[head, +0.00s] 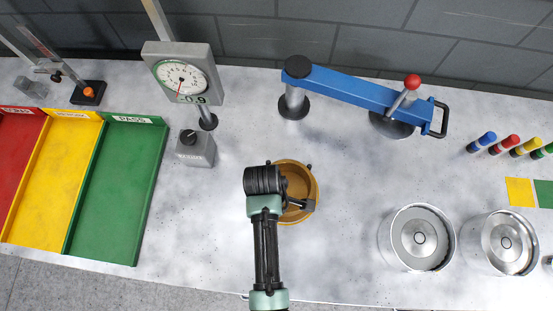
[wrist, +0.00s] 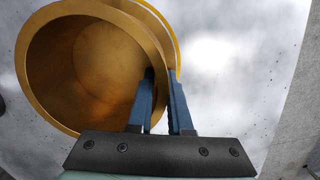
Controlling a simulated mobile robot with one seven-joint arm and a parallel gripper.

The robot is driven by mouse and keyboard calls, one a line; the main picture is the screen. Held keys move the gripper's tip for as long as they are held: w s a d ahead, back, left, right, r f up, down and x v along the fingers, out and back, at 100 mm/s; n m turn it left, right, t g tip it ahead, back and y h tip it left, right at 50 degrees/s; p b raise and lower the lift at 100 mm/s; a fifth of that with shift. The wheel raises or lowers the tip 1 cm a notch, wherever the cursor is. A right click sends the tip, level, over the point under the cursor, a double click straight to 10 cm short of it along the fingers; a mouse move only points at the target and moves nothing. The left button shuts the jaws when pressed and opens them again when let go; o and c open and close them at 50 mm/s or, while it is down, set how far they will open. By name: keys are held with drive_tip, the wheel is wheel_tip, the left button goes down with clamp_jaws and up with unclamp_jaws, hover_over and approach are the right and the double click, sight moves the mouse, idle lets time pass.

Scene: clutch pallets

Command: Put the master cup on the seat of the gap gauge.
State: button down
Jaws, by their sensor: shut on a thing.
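The master cup (head: 293,172) is a brass-coloured open cup near the middle of the bench, mouth facing up. In the wrist view the cup (wrist: 50,70) fills the upper left. My gripper (head: 302,204) is shut on the cup's wall; the wrist view shows one blue finger inside the cup and one outside (wrist: 162,100). My wrist hides part of the cup in the head view. A blue arm (head: 350,90) on a post reaches over a dark round disc (head: 392,126); I cannot tell for certain whether this is the gap gauge and its seat.
A dial instrument (head: 182,78) reading -0.9 and a small grey box (head: 195,149) stand left of the cup. Red, yellow and green trays (head: 117,190) lie farther left. Two metal cups (head: 417,238) (head: 503,243) stand at right. Bench between cup and blue arm is clear.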

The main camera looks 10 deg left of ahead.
drive_tip(key=shift+w, duration=0.1)
drive_tip(key=c, duration=0.8)
unclamp_jaws()
drive_tip(key=shift+f, duration=0.1)
drive_tip(key=shift+c, duration=0.2)
